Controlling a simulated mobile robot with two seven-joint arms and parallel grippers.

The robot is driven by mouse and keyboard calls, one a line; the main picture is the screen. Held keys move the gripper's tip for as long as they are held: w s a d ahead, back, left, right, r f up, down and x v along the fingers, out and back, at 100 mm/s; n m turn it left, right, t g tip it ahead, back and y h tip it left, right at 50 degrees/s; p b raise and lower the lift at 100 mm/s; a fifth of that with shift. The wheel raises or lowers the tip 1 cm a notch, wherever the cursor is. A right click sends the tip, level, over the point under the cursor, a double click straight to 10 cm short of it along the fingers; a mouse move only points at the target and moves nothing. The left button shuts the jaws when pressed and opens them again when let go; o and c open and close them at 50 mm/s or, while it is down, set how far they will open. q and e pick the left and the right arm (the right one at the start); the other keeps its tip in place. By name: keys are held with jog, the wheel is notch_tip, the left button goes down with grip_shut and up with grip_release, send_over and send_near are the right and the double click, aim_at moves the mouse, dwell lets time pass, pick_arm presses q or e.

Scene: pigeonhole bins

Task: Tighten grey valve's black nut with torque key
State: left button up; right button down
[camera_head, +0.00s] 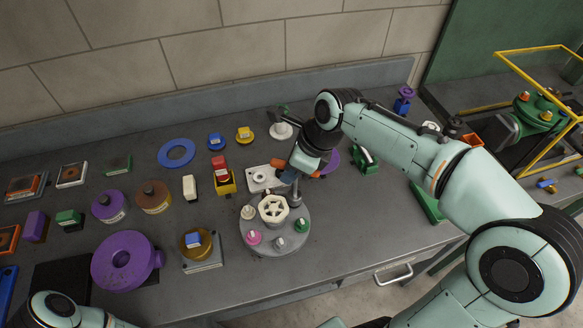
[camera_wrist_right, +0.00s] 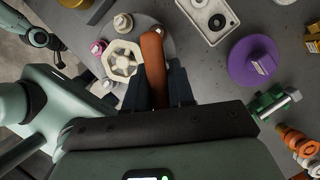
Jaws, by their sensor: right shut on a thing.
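The grey valve (camera_head: 283,213) is a round grey disc on the bench with a cream handwheel (camera_head: 272,209) in its middle. It also shows in the right wrist view, with the handwheel (camera_wrist_right: 122,61). My right gripper (camera_wrist_right: 158,88) is shut on the orange handle of the torque key (camera_wrist_right: 153,55).
A white plate with a dial (camera_head: 262,178) lies just behind the valve. A purple disc (camera_head: 328,160) and a green fitting (camera_head: 364,162) stand to the right. Several coloured parts and a large purple ring (camera_head: 113,266) fill the left. The bench front right of the valve is clear.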

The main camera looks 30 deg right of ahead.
pick_arm(q)
jog(key=shift+w+r, duration=0.3)
pick_arm(e)
jog(key=shift+r, duration=0.35)
jog(key=shift+r+p, duration=0.95)
jog(key=shift+r, duration=0.3)
jog(key=shift+w+r, duration=0.25)
jog(key=shift+r, duration=0.35)
pick_arm(q)
jog(key=shift+w+r, duration=1.05)
jog(key=shift+w, duration=0.25)
pick_arm(e)
jog(key=shift+s+r, duration=0.25)
jog(key=shift+r, duration=0.9)
jog(key=n+g+y, duration=0.1)
jog(key=n, duration=0.3)
jog(key=shift+a, duration=0.1)
jog(key=n+g, duration=0.1)
jog(key=n, duration=0.2)
jog(key=shift+s+n+g, duration=0.15)
jog(key=shift+n+g, duration=0.25)
